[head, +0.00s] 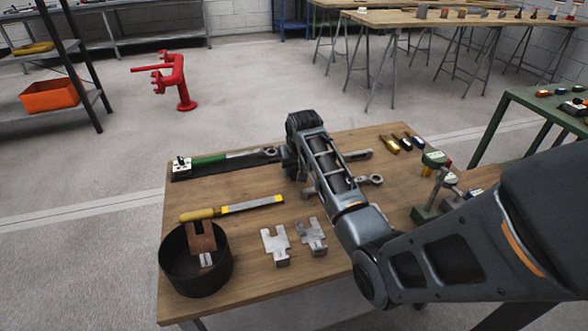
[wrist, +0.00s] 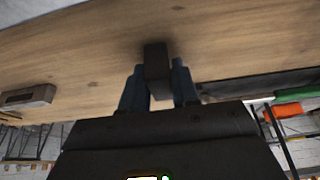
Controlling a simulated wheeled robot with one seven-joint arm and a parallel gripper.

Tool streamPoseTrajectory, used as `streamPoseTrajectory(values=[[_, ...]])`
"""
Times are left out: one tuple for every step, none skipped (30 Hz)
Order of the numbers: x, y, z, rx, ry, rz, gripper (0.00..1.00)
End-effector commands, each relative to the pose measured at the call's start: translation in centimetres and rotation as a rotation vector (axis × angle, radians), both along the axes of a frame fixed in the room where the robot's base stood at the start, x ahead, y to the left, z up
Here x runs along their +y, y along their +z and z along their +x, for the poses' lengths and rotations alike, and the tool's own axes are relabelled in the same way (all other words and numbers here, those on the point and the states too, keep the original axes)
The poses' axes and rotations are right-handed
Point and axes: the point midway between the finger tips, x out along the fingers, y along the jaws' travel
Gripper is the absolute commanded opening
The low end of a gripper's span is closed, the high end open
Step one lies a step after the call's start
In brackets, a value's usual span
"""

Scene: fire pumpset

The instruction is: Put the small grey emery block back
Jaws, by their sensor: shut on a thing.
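My gripper (wrist: 158,86) is shut on a small dark grey block, which I take for the emery block (wrist: 156,60). The block stands out between the two bluish fingertips in the wrist view, over bare wood of the table. I cannot tell whether it touches the wood. In the head view my arm hides the fingers and the block near the table's far edge. A dark tray (head: 182,175) with a green-handled tool (head: 210,159) lies at the far left of the table (head: 250,240); its edge is close beside my gripper.
A black round pan (head: 172,272) holding a brown notched block (head: 202,238) stands at the front left. A yellow-handled file (head: 232,208) and two notched metal plates (head: 275,245) lie near it. A grey bar (head: 358,155) and several small tools lie right of my arm.

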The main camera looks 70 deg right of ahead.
Motion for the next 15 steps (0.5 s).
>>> streamPoseTrajectory(values=[[-0.06, -0.27, -0.02, -0.001, -0.001, -0.001, 0.0], [-0.08, -0.29, 0.0, -0.002, -0.001, -0.001, 0.0], [-0.08, -0.25, 0.02, -0.002, -0.001, -0.002, 0.0], [-0.08, -0.23, 0.02, -0.002, -0.001, -0.002, 0.0], [-0.08, -0.22, 0.01, -0.002, -0.001, -0.002, 0.0], [-0.08, -0.22, 0.01, -0.002, -0.001, -0.002, 0.0], [-0.07, -0.22, 0.01, -0.002, -0.001, -0.002, 0.0], [-0.06, -0.25, 0.02, -0.002, -0.001, -0.001, 0.0], [-0.06, -0.31, 0.01, -0.002, -0.001, -0.001, 0.0], [-0.05, -0.4, 0.02, -0.002, -0.001, -0.001, 0.0], [-0.05, -0.5, 0.03, -0.001, 0.0, -0.002, 0.0], [-0.04, -0.51, 0.01, -0.001, 0.0, -0.002, 0.32], [-0.04, -0.49, 0.01, -0.001, 0.0, -0.002, 0.34], [-0.05, -0.49, 0.02, -0.001, 0.0, -0.002, 0.37], [-0.05, -0.49, 0.0, -0.001, 0.0, -0.002, 0.41]])
